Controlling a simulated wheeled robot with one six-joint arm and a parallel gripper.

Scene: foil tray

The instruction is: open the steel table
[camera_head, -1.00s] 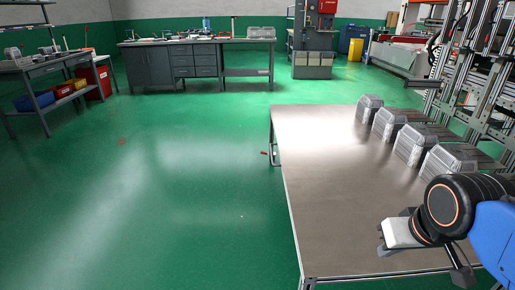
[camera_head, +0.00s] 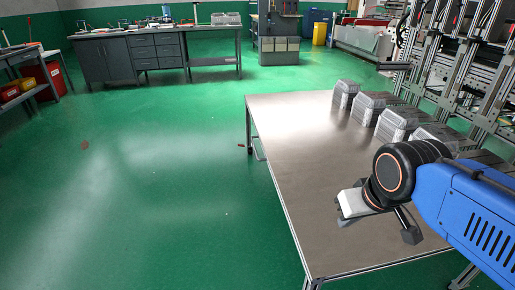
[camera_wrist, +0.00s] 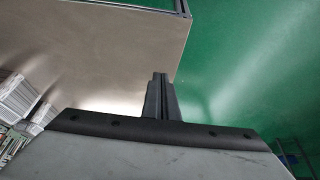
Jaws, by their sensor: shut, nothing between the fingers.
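The steel table (camera_head: 295,180) has a flat brown-grey metal top and a metal frame, and fills the right middle of the head view. I see no opened part on it, and most of its underside is hidden. In the wrist view its top (camera_wrist: 110,50) fills the upper left, with a corner at the top right. My gripper (camera_wrist: 160,78) is shut and empty, its dark fingers pressed together at the middle of the wrist view. In the head view my wrist shows over the table's right front part. I cannot tell its exact height or whether it touches.
Several grey ridged boxes (camera_head: 398,122) stand in a row along the table's right side, beside a metal frame rack (camera_head: 470,70). A grey workbench (camera_head: 150,55) stands at the back. Green floor (camera_head: 150,200) is clear left of the table.

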